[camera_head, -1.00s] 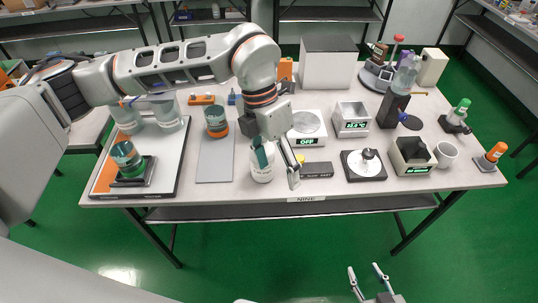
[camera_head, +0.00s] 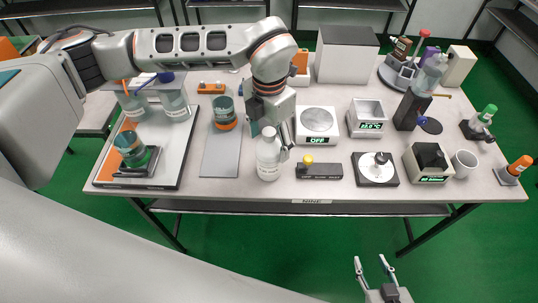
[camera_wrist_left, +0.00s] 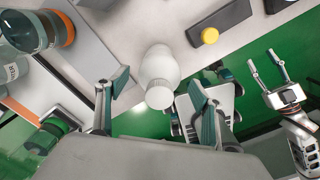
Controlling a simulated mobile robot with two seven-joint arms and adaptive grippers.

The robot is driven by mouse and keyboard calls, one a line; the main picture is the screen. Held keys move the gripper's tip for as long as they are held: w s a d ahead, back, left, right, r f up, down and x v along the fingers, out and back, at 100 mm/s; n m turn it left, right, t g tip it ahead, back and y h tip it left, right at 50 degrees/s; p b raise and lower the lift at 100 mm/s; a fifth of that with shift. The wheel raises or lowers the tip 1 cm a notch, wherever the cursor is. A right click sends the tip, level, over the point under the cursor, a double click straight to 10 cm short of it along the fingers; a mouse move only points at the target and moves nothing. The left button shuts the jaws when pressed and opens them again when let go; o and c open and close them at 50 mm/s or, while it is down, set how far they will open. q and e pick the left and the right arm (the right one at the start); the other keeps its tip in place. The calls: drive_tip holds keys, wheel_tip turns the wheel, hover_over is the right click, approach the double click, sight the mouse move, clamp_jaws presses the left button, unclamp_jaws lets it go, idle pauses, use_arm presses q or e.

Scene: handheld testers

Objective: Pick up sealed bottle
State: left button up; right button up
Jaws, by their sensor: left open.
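The sealed bottle looks white and stands upright near the table's front edge in the head view (camera_head: 268,162). It also shows in the left wrist view, cap towards the camera (camera_wrist_left: 160,72). My left gripper (camera_head: 269,141) is open around the upper part of the bottle in the head view. In the wrist view its two fingers (camera_wrist_left: 158,88) stand on either side of the bottle, with gaps visible on both sides. My right gripper (camera_head: 371,266) is open and empty, low in front of the table; it also shows in the wrist view (camera_wrist_left: 265,70).
A dark tester with a yellow button (camera_head: 320,171) lies close to the bottle's right. A grey board (camera_head: 219,160) lies to its left, with a teal and orange jar (camera_head: 225,114). A scale (camera_head: 316,123) stands behind right. Glassware stands on the white tray (camera_head: 172,172).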

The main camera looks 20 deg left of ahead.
use_arm(q)
wheel_tip(320, 180, down, 2)
drive_tip(key=shift+w, duration=0.1)
clamp_jaws()
drive_tip(key=shift+r, duration=0.1)
